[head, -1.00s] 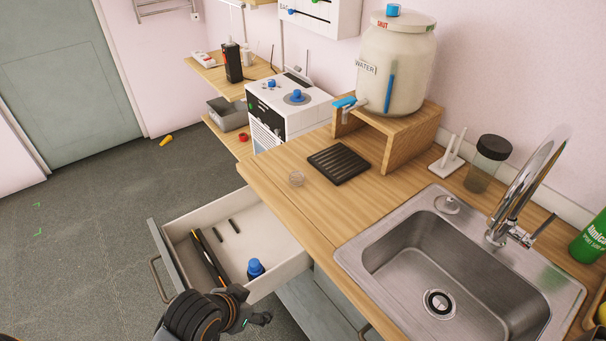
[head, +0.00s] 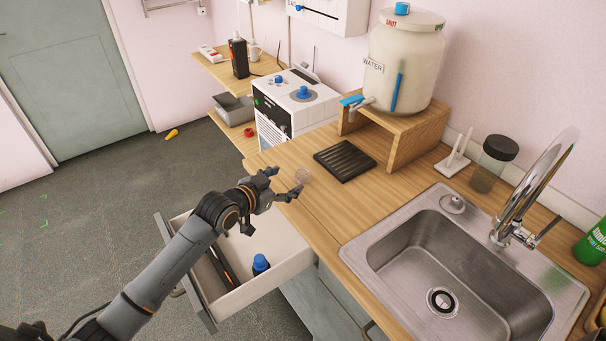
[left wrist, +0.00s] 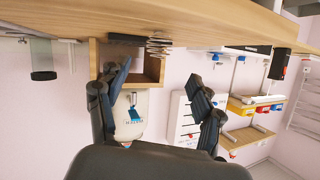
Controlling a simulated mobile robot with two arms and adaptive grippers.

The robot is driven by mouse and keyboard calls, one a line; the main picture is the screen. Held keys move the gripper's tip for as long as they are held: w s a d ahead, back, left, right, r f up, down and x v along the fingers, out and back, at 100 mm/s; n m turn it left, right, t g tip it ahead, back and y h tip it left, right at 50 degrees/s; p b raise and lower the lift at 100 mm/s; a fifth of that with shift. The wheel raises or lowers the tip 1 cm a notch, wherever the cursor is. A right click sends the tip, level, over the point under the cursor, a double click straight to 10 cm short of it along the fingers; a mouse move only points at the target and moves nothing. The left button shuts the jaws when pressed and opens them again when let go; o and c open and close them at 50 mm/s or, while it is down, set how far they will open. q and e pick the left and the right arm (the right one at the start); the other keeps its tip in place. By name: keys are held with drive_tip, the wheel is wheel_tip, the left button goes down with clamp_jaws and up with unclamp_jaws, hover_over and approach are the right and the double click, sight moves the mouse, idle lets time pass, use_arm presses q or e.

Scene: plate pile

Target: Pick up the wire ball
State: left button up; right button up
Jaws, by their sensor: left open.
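The wire ball (head: 303,176) is a small, pale, see-through coil on the wooden counter, left of the black ribbed tray. It also shows in the left wrist view (left wrist: 158,46), which is upside down, between and beyond my fingertips. My left gripper (head: 287,182) is open and empty at the counter's left edge, just left of the ball. Its two fingers (left wrist: 160,68) stand apart in the left wrist view, and I see no contact with the ball. My right gripper is out of view.
The black ribbed tray (head: 345,160) lies close to the ball's right. A wooden stand (head: 408,142) with the water jar (head: 405,65) is behind it. An open drawer (head: 275,287) is below my arm. The sink (head: 430,240) is at right.

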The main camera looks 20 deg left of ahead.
sight(299, 177)
use_arm(q)
drive_tip(key=shift+f+p+x, duration=0.2)
drive_tip(key=shift+p+x, duration=0.1)
drive_tip(key=shift+x, duration=1.6)
drive_tip(key=shift+f+p+x, duration=0.2)
drive_tip(key=shift+p+x, duration=0.1)
drive_tip(key=shift+x, duration=1.6)
drive_tip(key=shift+s, duration=0.2)
drive_tip(key=shift+c, duration=0.2)
drive_tip(key=c, duration=1)
